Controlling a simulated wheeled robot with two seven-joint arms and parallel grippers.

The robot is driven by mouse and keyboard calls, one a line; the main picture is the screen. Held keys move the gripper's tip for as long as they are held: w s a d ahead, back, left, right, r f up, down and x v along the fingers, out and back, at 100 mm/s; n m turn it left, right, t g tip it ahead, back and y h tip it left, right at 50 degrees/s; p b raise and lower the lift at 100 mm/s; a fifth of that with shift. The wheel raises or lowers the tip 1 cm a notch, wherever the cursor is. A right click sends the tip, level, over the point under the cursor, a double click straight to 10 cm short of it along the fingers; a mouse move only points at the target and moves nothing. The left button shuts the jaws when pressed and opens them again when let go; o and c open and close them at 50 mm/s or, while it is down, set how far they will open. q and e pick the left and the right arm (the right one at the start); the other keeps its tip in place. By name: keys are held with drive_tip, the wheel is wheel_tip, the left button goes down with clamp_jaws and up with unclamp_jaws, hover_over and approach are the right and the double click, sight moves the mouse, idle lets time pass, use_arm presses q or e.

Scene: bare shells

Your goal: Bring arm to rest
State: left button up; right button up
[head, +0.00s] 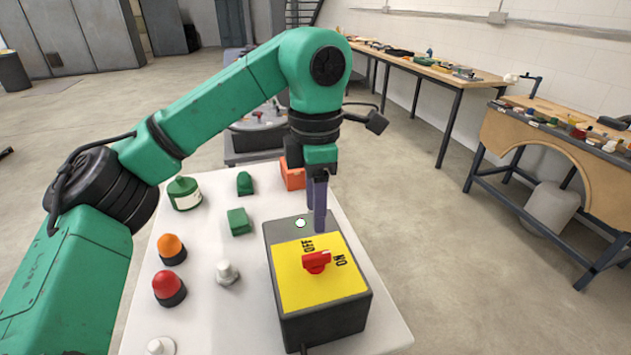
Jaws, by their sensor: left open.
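My left arm, green with black joints, reaches in from the left and bends down over the white table (208,327). My left gripper (318,222) points down just above the far part of a switch box, and its fingers look empty. The gap between the fingers is hard to see from this side. The switch box (322,318) is dark grey with a yellow top plate and a red knob (317,262) between the OFF and ON labels. A small white round button or lamp (300,223) is on the box's far part. My right gripper is not in view.
An orange box (292,175) is behind my gripper. Workbenches (440,72) line the right wall; open floor lies between.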

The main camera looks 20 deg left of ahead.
use_arm(q)
wheel_tip(320, 180, up, 4)
drive_tip(key=shift+f+p, duration=0.15)
drive_tip(key=shift+p, duration=0.15)
